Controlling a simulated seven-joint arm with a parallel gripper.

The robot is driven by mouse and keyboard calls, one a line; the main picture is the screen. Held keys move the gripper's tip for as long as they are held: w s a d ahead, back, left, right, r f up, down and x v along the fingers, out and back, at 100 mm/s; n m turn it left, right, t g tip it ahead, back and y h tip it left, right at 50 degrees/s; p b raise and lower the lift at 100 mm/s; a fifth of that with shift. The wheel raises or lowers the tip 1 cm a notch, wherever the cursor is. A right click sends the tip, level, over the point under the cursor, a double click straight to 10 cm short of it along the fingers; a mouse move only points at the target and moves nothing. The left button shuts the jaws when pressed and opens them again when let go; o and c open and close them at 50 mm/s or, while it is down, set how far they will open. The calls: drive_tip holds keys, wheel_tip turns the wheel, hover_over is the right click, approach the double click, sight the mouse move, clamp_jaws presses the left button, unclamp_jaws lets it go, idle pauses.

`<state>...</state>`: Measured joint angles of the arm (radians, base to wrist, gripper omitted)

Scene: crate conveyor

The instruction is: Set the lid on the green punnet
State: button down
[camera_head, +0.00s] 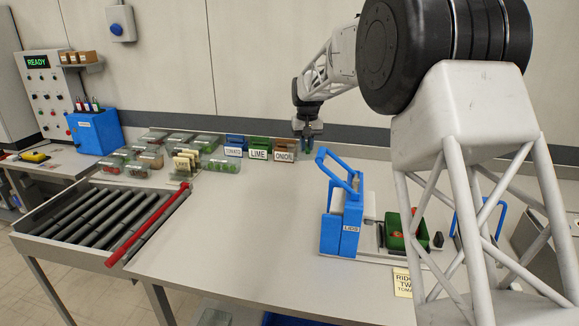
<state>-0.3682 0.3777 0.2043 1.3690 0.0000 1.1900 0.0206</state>
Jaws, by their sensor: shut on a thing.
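The green punnet (394,241) stands on a light fixture plate at the right of the table. Red tomatoes (397,234) show inside it, and no lid is seen on it. My gripper (308,134) hangs at the back of the table, pointing down, well behind and left of the punnet. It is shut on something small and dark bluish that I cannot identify.
Small crates marked tomato (233,152), lime (258,154) and onion (285,155) stand left of my gripper. Several clear packed punnets stand farther left, behind the roller conveyor (100,217) with its red bar (150,222). The table's middle (240,230) is clear.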

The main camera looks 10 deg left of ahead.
drive_tip(key=w+d+m, duration=0.1)
drive_tip(key=w+d, duration=0.2)
drive_tip(key=d, duration=2.1)
drive_tip(key=s+d+f+m, duration=0.25)
drive_tip(key=s+d, duration=0.25)
drive_tip(key=d, duration=0.4)
drive_tip(key=s+d+f, duration=0.1)
drive_tip(key=s+f, duration=0.3)
drive_tip(key=s, duration=0.8)
drive_tip(key=shift+s+f, duration=0.25)
drive_tip(key=shift+f, duration=0.05)
drive_tip(key=shift+d+f+m, duration=0.1)
drive_tip(key=shift+f+m, duration=0.05)
drive_tip(key=shift+m, duration=0.1)
drive_tip(key=shift+f, duration=3.35)
